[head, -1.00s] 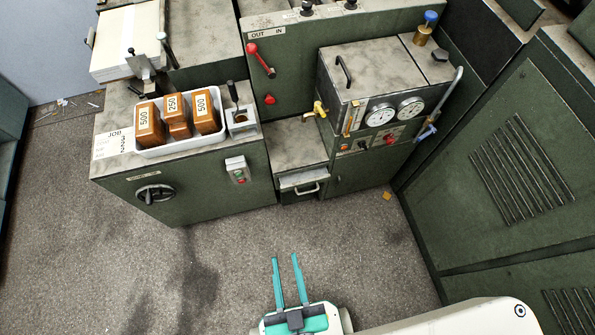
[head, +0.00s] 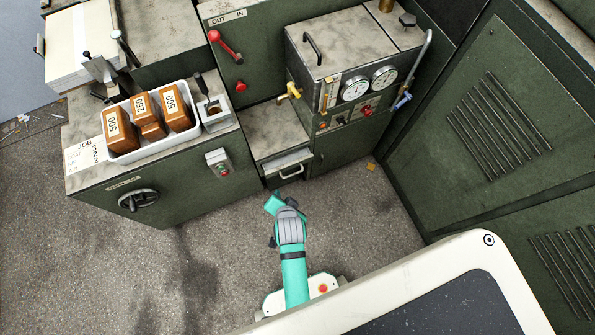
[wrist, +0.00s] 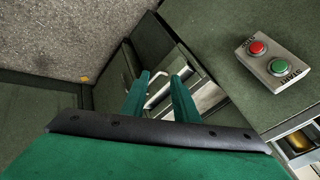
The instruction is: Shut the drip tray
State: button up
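The drip tray (head: 284,165) is a shallow drawer low in the green machine, below the yellow tap. It stands partly pulled out, with its pale inside showing. Its light bar handle (head: 291,172) is on the front. In the wrist view the handle (wrist: 157,91) shows between and beyond my fingers, with the tray (wrist: 207,96) behind them to the right. My gripper (wrist: 161,77) is open and empty, its two green fingers apart and pointing at the tray front. In the head view my gripper (head: 275,204) is just below the handle; contact is not visible.
A green cabinet with a red and green button box (head: 219,163) stands left of the tray. A white bin (head: 124,155) with brown blocks sits on top. The gauge unit (head: 345,110) is above right. A vented green panel (head: 500,120) bounds the right. Grey floor (head: 235,255) is clear.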

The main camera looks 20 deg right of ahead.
jog(key=w+d+m+g, duration=0.3)
jog(key=w+d, duration=0.2)
jog(key=w, duration=0.1)
jog(key=m+g+y, duration=0.1)
jog(key=m+g, duration=0.1)
jog(key=m, duration=0.1)
send_near(297, 173)
jog(key=f, duration=0.2)
jog(key=w+f, duration=0.1)
jog(key=f, duration=0.4)
jog(key=shift+w+d, duration=0.15)
jog(key=shift+w, duration=0.1)
grip_shut()
dwell(1.0)
